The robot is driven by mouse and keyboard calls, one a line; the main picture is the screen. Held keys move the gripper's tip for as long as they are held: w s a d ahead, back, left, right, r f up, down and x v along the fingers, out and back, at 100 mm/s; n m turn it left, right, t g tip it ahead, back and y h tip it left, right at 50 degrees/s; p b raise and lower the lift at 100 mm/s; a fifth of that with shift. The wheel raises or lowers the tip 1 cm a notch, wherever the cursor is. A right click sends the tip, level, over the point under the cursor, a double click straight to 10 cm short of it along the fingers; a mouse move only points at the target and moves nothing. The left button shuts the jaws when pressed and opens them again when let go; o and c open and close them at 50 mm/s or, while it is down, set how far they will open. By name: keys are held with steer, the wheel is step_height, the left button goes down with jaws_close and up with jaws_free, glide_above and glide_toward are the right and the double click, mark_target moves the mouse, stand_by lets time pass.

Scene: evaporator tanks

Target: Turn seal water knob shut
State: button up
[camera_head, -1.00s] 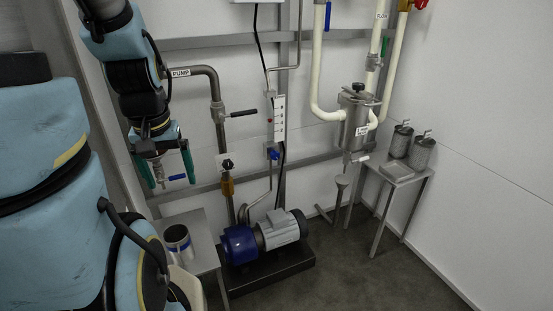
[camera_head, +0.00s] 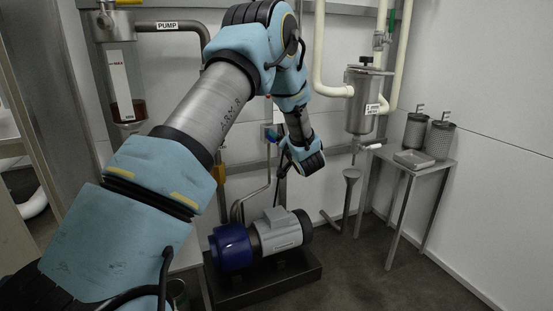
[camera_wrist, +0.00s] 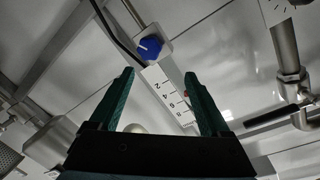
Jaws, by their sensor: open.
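The blue knob (camera_wrist: 150,47) shows in the wrist view, on a pale square block at the end of a white scale strip, with a white mark on its face. My gripper (camera_wrist: 160,73) is open, its two green fingers apart with nothing between them. The knob lies beyond the fingertips in the picture, apart from them. In the head view a small blue part (camera_head: 271,132), apparently the same knob, shows on the wall just left of my forearm. My fingers cannot be made out there.
The numbered scale strip (camera_wrist: 172,98) shows between my fingers. A black-handled valve (camera_wrist: 272,117) is at the right of the wrist view. In the head view the blue and grey pump (camera_head: 262,242) stands below my arm. A steel strainer (camera_head: 367,102) and side table (camera_head: 418,172) are right.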

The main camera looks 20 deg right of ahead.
step_height(320, 180, down, 4)
steer(key=d+r+t+y+b, duration=0.1)
steer(key=d+y, duration=0.1)
steer(key=w+a+b, duration=0.1)
steer(key=w, duration=0.8)
steer(key=shift+w+a+f+b, duration=0.15)
steer(key=shift+w+a+b, duration=0.05)
steer(key=shift+w+b, duration=0.15)
jaws_close()
